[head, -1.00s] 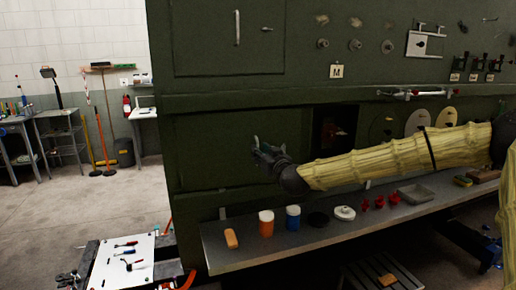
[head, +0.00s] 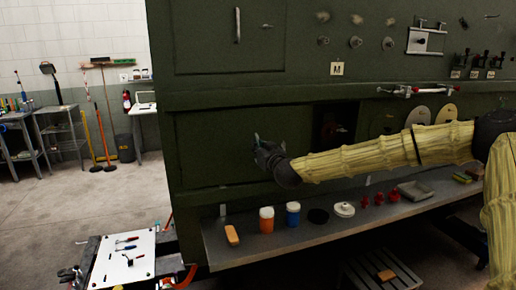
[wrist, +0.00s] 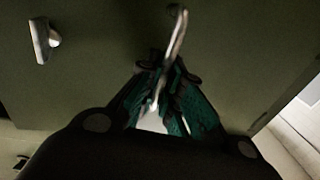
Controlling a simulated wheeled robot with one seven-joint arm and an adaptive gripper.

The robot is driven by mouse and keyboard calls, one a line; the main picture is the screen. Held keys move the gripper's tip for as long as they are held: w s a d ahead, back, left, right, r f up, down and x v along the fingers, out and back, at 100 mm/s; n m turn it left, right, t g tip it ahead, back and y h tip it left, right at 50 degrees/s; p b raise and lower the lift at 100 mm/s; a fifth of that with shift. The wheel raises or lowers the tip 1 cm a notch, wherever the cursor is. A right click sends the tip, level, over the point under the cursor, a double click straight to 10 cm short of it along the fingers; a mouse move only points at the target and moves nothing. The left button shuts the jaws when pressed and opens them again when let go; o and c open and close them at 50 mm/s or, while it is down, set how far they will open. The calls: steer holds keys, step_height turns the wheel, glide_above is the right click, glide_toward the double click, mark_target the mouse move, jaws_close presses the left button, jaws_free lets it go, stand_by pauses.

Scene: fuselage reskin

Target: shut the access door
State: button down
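The access door (head: 205,150) is a dark green panel on the lower part of the green fuselage wall in the head view. A dark opening (head: 326,116) shows just beyond its right edge; how far the door stands open is hard to tell. My gripper (head: 257,140) is at the door's right half. In the wrist view, its teal-padded fingers (wrist: 168,82) close around a pale metal handle (wrist: 180,30), which sticks out past the fingertips. The handle is mostly hidden in the head view. A small metal latch (wrist: 47,40) shows left of the fingers on the panel.
A grey shelf (head: 260,248) below the door holds an orange block (head: 232,235), an orange jar (head: 267,219), a blue jar (head: 293,214) and red parts. A tool cart (head: 105,262) stands at lower left. Open floor (head: 95,205) lies on the left.

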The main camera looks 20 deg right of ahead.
steer(key=shift+w+d+f+b, duration=0.15)
steer(key=shift+w+b, duration=0.25)
steer(key=shift+w, duration=0.3)
steer(key=shift+w+d+r+b, duration=0.1)
steer(key=shift+w+b, duration=0.25)
steer(key=shift+w, duration=0.6)
steer(key=shift+d+r, duration=0.1)
steer(key=shift+r, duration=0.1)
steer(key=c, duration=1.6)
jaws_free()
steer(key=shift+w, duration=0.1)
steer(key=shift+o, duration=0.2)
steer(key=shift+f, duration=0.1)
